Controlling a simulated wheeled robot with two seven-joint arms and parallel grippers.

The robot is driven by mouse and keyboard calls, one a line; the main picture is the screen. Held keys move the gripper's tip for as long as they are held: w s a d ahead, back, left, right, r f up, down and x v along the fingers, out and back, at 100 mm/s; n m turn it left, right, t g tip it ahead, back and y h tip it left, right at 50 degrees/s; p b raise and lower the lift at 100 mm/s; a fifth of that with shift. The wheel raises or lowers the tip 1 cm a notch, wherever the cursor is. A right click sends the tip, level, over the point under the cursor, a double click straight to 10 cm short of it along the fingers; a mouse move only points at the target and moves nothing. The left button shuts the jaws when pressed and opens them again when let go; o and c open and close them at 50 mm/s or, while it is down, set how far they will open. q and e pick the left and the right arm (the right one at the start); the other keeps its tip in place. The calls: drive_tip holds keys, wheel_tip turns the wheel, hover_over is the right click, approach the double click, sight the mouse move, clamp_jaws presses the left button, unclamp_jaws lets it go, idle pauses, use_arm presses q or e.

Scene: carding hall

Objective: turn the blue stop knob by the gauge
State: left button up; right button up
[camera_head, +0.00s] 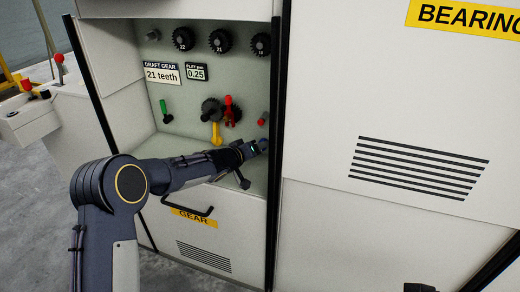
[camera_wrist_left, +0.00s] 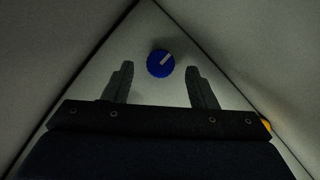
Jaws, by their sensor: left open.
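The blue stop knob (camera_wrist_left: 160,63) shows in the left wrist view as a round knob with a pale pointer bar slanting up to the right. My left gripper (camera_wrist_left: 160,68) is open, its two fingers on either side of the knob in that view, with gaps on both sides. I cannot tell how far short of the knob the fingertips are. In the head view my left gripper (camera_head: 258,148) reaches into the right side of the open machine recess, below a red knob (camera_head: 262,121). The blue knob cannot be made out clearly there.
The recess panel (camera_head: 180,100) carries black gears, a green lever (camera_head: 165,112), a red part (camera_head: 230,110), a yellow lever (camera_head: 216,133) and a small "0.25" display (camera_head: 196,73). A dark post (camera_head: 278,120) stands close right of my gripper. A handle (camera_head: 188,207) lies below my forearm.

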use_arm(q)
drive_tip(key=shift+x, duration=1.5)
drive_tip(key=shift+a, duration=0.1)
drive_tip(key=c, duration=1)
drive_tip(key=shift+m+y, duration=0.4)
drive_tip(key=shift+y, duration=0.1)
drive_tip(key=shift+f+m+b, duration=0.1)
drive_tip(key=shift+m+b, duration=0.4)
drive_tip(key=shift+b, duration=0.15)
drive_tip(key=m+y+b, duration=0.1)
drive_tip(key=m+b, duration=0.1)
drive_tip(key=b, duration=0.1)
drive_tip(key=shift+y+b, duration=0.3)
drive_tip(key=shift+b, duration=0.05)
drive_tip(key=shift+m+t+y+b, duration=0.3)
drive_tip(key=shift+m+y+b, duration=0.2)
drive_tip(key=shift+b, duration=0.5)
